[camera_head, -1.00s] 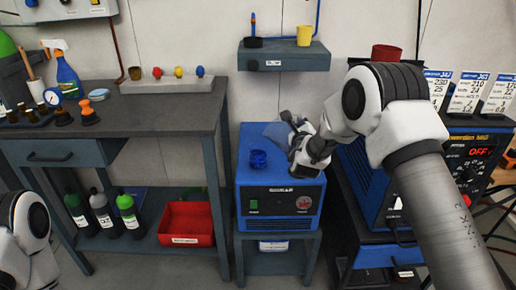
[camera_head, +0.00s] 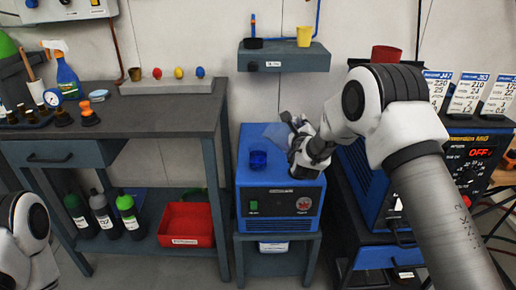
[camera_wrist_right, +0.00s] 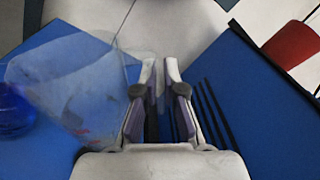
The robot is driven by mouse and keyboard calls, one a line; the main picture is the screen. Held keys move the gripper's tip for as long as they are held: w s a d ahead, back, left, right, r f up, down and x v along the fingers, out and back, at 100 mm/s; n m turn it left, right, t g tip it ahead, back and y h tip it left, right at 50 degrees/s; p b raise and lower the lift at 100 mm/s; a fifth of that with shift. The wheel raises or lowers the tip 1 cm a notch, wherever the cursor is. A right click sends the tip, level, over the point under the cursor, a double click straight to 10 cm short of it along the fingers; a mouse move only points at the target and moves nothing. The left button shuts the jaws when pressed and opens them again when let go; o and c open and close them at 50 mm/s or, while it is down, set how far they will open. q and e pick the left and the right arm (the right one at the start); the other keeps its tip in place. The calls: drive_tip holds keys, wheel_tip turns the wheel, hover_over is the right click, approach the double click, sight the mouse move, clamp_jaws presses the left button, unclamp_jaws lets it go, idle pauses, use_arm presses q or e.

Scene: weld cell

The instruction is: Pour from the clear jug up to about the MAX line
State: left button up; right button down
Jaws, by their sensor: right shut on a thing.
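My right gripper (camera_head: 294,132) is shut on the clear jug (camera_head: 276,132), above the blue cooler box. The jug is see-through and tilted, its left end towards a small clear blue vessel (camera_head: 258,160) on the box top. In the right wrist view, the jug (camera_wrist_right: 72,88) lies left of my fingers (camera_wrist_right: 160,80), and the vessel (camera_wrist_right: 12,112) is at the left edge, close to the jug. I cannot make out a stream, the liquid level or a MAX line. My left gripper is out of view; only part of my left arm shows.
The blue box (camera_head: 280,205) stands on a grey stand between the workbench (camera_head: 165,105) and the blue welder (camera_head: 470,170). A red cup (camera_head: 386,53) stands on the welder side. A wall shelf (camera_head: 284,58) with a yellow cup is behind.

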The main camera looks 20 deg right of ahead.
idle(0.4)
drive_tip(key=shift+d+f+m+b, duration=0.2)
drive_tip(key=shift+m+b, duration=0.1)
drive_tip(key=shift+b, duration=0.35)
drive_tip(key=f+b, duration=0.1)
drive_tip(key=d+f+m+b, duration=0.1)
drive_tip(key=b, duration=0.1)
drive_tip(key=f+m+b, duration=0.1)
drive_tip(key=f+b, duration=0.1)
drive_tip(key=shift+s+d, duration=0.35)
drive_tip(key=shift+d, duration=0.05)
drive_tip(key=d+f+m+b, duration=0.1)
drive_tip(key=m+b, duration=0.1)
drive_tip(key=b, duration=0.3)
drive_tip(key=s+d+m+b, duration=0.1)
drive_tip(key=m+b, duration=0.1)
drive_tip(key=b, duration=0.3)
drive_tip(key=d+f+m+b, duration=0.1)
drive_tip(key=b, duration=0.5)
drive_tip(key=shift+s+d+f+m, duration=0.15)
drive_tip(key=shift+d+f+m, duration=0.15)
drive_tip(key=shift+d+m, duration=0.1)
